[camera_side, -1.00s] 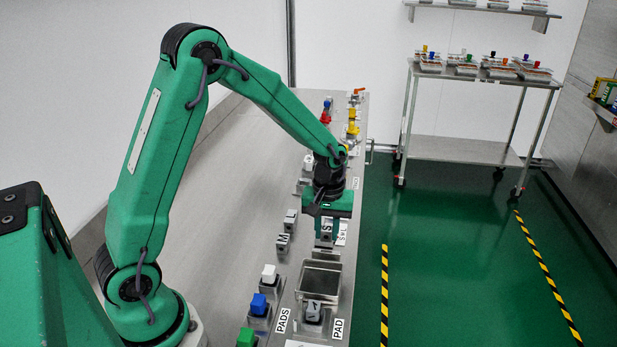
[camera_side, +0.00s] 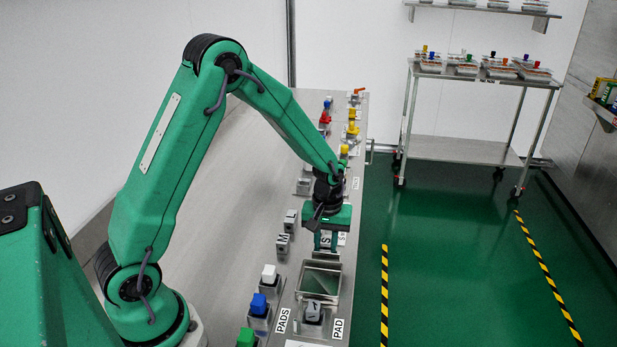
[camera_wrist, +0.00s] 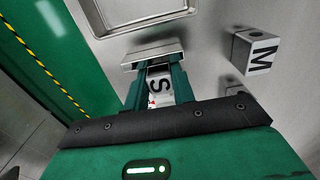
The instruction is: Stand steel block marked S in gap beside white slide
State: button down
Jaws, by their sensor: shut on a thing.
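The steel block marked S (camera_wrist: 158,85) is between the two fingers of my gripper (camera_wrist: 157,78) in the wrist view, with its letter facing the camera. My gripper (camera_side: 326,242) is shut on it, low over the right side of the bench. In the side view the block is mostly hidden by the fingers. A bare steel plate (camera_wrist: 153,53) lies just beyond the fingertips in the wrist view; I cannot tell whether the block touches it. I cannot clearly pick out the white slide or the gap; the gripper covers that area.
A steel block marked M (camera_side: 283,243) stands to the left, also in the wrist view (camera_wrist: 254,52), with another block (camera_side: 291,220) behind it. An open steel tray (camera_side: 337,293) is in front. White (camera_side: 269,272) and blue (camera_side: 258,303) knobs stand nearer. The bench's left side is clear.

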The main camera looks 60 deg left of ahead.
aim_at(326, 240)
jog(key=shift+f, duration=0.15)
jog(key=c, duration=1.2)
grip_release()
jog(key=shift+o, duration=0.2)
notch_tip(326, 240, up, 12)
jog(key=shift+r, duration=0.2)
